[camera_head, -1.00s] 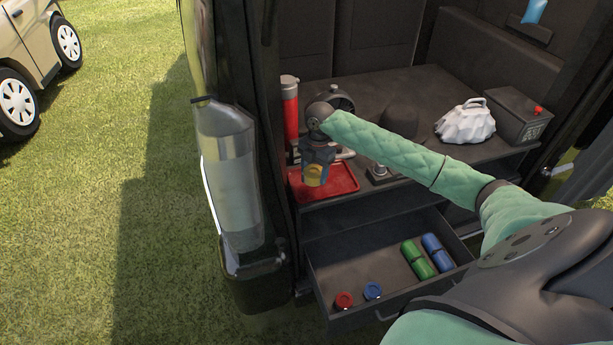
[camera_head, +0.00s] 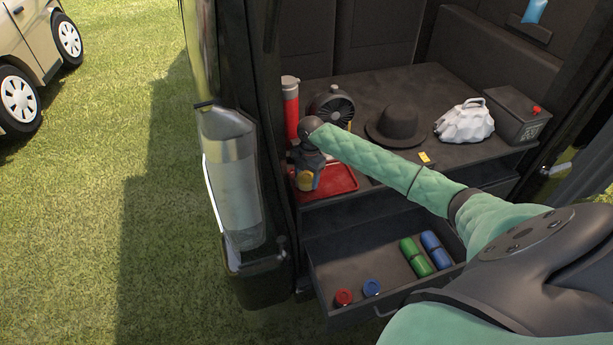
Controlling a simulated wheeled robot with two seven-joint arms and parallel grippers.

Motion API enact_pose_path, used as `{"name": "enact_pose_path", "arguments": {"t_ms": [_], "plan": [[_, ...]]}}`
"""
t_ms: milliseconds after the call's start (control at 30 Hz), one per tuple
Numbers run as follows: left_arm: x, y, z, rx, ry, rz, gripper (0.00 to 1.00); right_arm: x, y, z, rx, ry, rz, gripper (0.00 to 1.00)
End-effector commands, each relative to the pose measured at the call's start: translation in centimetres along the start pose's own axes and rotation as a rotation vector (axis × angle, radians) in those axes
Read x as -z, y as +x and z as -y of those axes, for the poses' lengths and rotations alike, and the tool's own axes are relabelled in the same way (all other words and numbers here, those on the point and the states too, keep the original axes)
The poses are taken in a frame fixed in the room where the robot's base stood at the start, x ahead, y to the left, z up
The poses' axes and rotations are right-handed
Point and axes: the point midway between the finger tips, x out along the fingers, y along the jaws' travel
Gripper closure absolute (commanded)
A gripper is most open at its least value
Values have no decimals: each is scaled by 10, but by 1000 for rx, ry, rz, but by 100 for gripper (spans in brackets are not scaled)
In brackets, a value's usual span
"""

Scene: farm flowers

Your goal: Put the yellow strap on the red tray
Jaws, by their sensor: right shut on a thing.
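The red tray (camera_head: 340,179) lies on the van's shelf near its left front edge, partly hidden by my right arm and gripper. My right gripper (camera_head: 306,176) is over the tray's left part, pointing down. It is shut on the yellow strap (camera_head: 303,181), a small yellow roll showing at the fingers. I cannot tell whether the strap touches the tray. My left gripper is out of view.
A red cylinder (camera_head: 291,108), dark fan (camera_head: 333,104), black hat (camera_head: 398,123), white bag (camera_head: 465,122) and black box (camera_head: 515,116) stand on the shelf. A small yellow piece (camera_head: 424,158) lies near its front edge. The open drawer (camera_head: 360,262) below holds coloured rolls.

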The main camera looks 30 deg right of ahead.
Motion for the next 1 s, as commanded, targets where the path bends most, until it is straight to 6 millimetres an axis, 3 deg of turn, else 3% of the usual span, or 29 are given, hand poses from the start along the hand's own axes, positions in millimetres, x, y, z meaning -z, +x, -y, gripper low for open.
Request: {"name": "enact_pose_path", "arguments": {"t_ms": [267,300,400,700,867,1000], "plan": [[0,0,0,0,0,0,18,0,2,0,0,0,0,67],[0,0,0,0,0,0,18,0,2,0,0,0,0,31],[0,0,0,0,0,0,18,0,2,0,0,0,0,17],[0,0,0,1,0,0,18,0,0,0,0,0,0,17],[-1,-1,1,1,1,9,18,-1,-13,-1,-3,0,2,17],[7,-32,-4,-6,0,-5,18,-2,-37,-1,-3,0,2,17]]}}
